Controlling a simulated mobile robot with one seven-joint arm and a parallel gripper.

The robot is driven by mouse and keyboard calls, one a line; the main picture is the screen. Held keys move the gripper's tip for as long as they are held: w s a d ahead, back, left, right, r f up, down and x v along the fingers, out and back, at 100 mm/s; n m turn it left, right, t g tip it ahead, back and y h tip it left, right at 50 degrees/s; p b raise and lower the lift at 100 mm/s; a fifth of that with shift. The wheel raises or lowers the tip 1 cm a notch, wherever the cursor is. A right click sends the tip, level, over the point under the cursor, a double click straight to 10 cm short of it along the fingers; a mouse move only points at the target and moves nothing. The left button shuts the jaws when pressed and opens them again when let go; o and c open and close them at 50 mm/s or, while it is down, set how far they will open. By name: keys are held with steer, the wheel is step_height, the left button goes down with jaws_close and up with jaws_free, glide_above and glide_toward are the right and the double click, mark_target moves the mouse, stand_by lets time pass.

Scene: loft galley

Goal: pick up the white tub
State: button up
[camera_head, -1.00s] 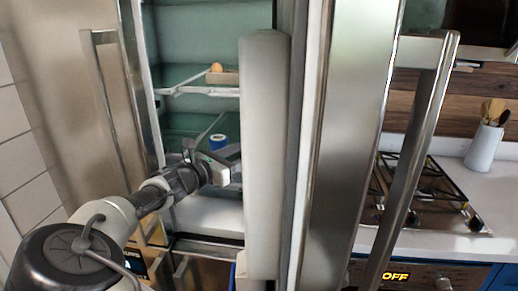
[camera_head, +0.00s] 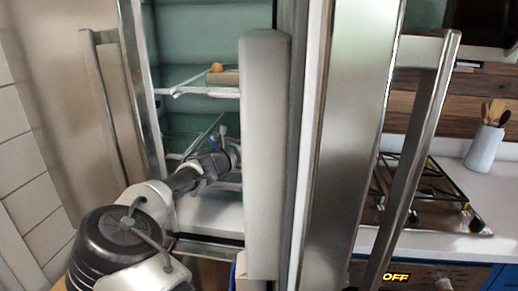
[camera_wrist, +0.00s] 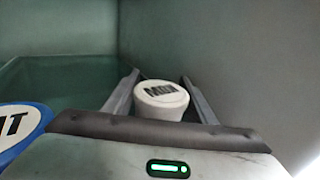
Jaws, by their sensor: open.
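The white tub (camera_wrist: 161,100) shows in the wrist view, with dark lettering on its round lid. It stands between the two fingers of my gripper (camera_wrist: 160,77), with its lower part hidden behind the gripper body. The fingers are open on either side of it, and I see no clear contact. In the head view my arm reaches into the open fridge, and my gripper is largely hidden by the white door edge. I cannot make out the white tub there.
A blue-and-white container (camera_wrist: 22,132) with lettering sits close to my gripper's left side. The fridge wall (camera_wrist: 235,60) rises close on the right. A shelf above holds a small orange round thing (camera_head: 216,68). The thick white door edge (camera_head: 264,150) stands right of my arm.

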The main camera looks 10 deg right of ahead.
steer(key=c, duration=0.9)
steer(key=shift+r, duration=0.1)
